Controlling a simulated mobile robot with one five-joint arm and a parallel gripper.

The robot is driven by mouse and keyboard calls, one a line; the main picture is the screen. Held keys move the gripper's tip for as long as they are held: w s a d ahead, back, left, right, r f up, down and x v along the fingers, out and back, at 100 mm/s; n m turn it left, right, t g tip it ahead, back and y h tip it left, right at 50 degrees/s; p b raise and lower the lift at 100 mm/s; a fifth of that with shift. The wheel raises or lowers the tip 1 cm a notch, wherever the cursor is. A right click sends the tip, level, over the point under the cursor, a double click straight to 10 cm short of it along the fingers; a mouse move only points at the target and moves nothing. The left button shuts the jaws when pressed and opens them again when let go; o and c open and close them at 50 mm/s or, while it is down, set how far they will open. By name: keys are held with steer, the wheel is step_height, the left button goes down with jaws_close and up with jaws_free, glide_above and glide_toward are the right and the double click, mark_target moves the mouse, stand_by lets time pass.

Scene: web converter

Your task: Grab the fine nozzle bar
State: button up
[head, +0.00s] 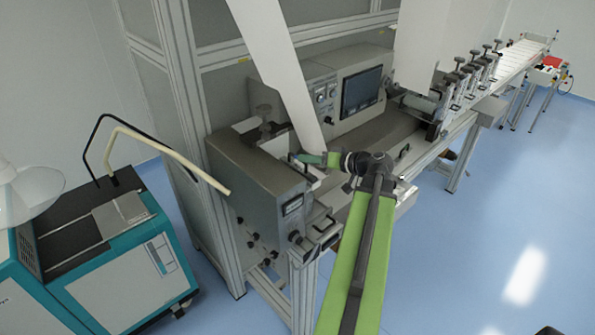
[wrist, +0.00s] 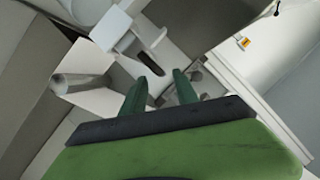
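My gripper (wrist: 158,82) points into the machine, its two green fingers apart with nothing seen between them. In the head view my gripper (head: 297,157) reaches over the grey machine unit (head: 255,185) at the near end of the line. Ahead of the fingertips in the wrist view is a pale slotted part (wrist: 150,62), with a white bracket (wrist: 120,30) above left of it. A small grey block (wrist: 196,76) is close by the right fingertip. I cannot tell which of these, if any, is the fine nozzle bar.
A white web (head: 275,60) hangs down right beside my gripper. A control box with a screen (head: 361,92) stands behind. A teal cabinet (head: 125,270) with hoses is at left. A hollow pale roll end (wrist: 85,83) lies left of the fingers. Blue floor is free at right.

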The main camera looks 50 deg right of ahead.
mark_target(298, 165)
steer(key=b+x, duration=0.1)
steer(key=x, duration=0.4)
steer(key=shift+w+b, duration=0.1)
steer(key=shift+b, duration=0.2)
steer(key=shift+r, duration=0.1)
jaws_close()
stand_by(0.9)
